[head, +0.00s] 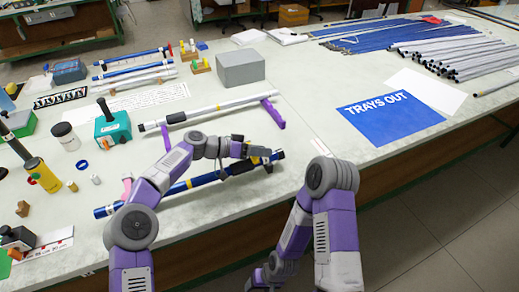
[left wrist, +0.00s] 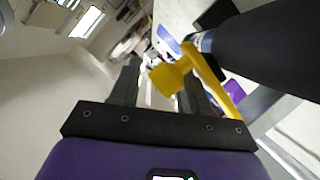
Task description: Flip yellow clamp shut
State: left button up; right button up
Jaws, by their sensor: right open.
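A blue rod (head: 215,177) with black and yellow bands lies slanted at the front of the table. A yellow clamp (left wrist: 205,75) with a rounded knob sticks out from the dark rod in the left wrist view. My left gripper (head: 268,152) is at the right part of the blue rod, just above it. In the left wrist view its two fingers (left wrist: 158,85) are apart, with the clamp's knob close to and partly over the right finger. I cannot tell whether they touch. My right gripper (head: 262,280) is low at the bottom, off the table's front edge, partly hidden by my arm.
A white rod (head: 205,110) rests on purple supports (head: 272,112) behind the blue rod. A teal box (head: 113,128), jars and small parts stand at the left. A grey box (head: 240,68) is behind. A blue "TRAYS OUT" sheet (head: 390,120) lies at the right.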

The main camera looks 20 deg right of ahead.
pick_arm(q)
jog(key=shift+s+a+f, duration=0.1)
jog(key=shift+s+f, duration=0.15)
jog(key=shift+f, duration=0.65)
jog(key=shift+w+a+r, duration=0.2)
jog(key=shift+a+r, duration=0.05)
jog(key=shift+a, duration=0.2)
jog(key=v, duration=0.3)
jog(key=r+p+v, duration=0.1)
jog(key=v, duration=0.3)
jog(key=shift+d+p, duration=0.15)
jog(key=shift+p, duration=0.15)
jog(key=shift+d+r, duration=0.1)
jog(key=shift+r, duration=0.05)
jog(key=shift+w+r, duration=0.1)
